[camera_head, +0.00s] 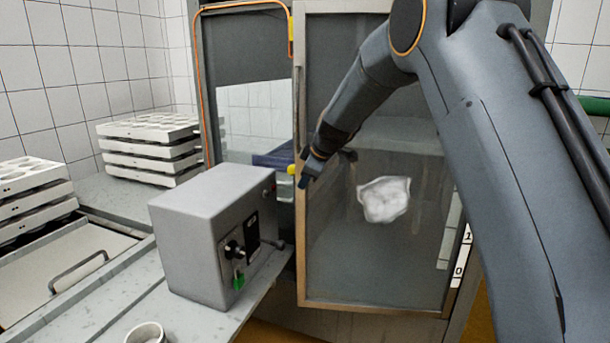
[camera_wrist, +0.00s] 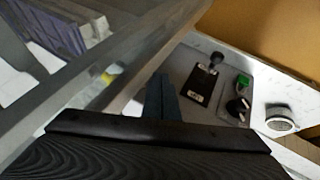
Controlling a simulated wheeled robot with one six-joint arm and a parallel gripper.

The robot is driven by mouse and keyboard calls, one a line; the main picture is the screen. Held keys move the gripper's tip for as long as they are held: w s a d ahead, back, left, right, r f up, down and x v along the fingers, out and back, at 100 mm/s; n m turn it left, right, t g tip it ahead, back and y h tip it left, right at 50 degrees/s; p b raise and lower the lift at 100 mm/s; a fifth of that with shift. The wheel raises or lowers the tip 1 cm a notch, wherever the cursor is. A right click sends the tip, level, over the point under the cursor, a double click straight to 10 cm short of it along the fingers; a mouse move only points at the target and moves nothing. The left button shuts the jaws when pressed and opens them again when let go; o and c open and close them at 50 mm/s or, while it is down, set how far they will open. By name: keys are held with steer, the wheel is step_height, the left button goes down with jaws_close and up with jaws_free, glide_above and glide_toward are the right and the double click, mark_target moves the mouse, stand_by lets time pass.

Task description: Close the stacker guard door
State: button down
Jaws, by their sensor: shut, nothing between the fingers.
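The stacker guard door (camera_head: 330,245) is a framed clear panel in the middle of the head view. It stands ajar, with a gap at its left edge where the inside of the stacker shows. My gripper (camera_head: 304,176) is at the door's left edge, about mid-height, with its fingers shut and empty. I cannot tell whether it touches the frame. In the wrist view my shut fingers (camera_wrist: 161,97) point past the grey door frame (camera_wrist: 110,75), which runs diagonally on the left. A yellow knob (camera_head: 292,169) shows beside the gripper.
White mould stacks (camera_head: 150,150) are at the back left. A white cloth-like patch (camera_head: 384,199) shows at the door panel.

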steer(key=shift+w+d+p, duration=0.15)
steer(key=shift+w+p, duration=0.25)
steer(key=shift+w, duration=0.6)
